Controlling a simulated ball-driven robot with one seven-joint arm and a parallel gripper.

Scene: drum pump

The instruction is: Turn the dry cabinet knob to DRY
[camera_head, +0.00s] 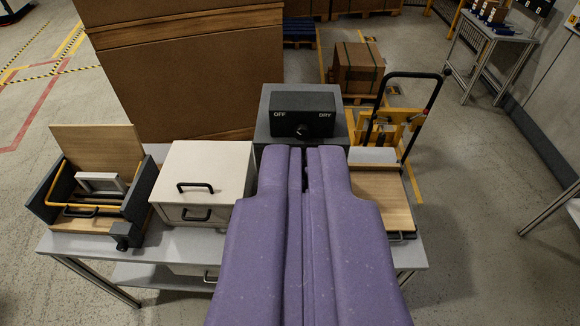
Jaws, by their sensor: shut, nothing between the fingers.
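The dry cabinet (264,117) is a grey box at the back of the bench. Its black panel (283,104) carries the label OFF at the left and DRY at the right. A small dark knob (302,130) with a light mark sits low in the middle of the panel; its exact setting is too small to tell. My purple gripper (305,152) points away from the camera towards the cabinet. It is shut and empty, with its tips just below the knob in the picture. It hides the lower front of the cabinet; I cannot tell whether it touches.
A white box (203,181) with black handles stands left of my gripper. Further left is an open dark tray (57,195) with a wooden lid. A wooden board (383,198) lies at the right, with a yellow hand truck (400,128) behind. A large brown carton (185,65) stands at the back.

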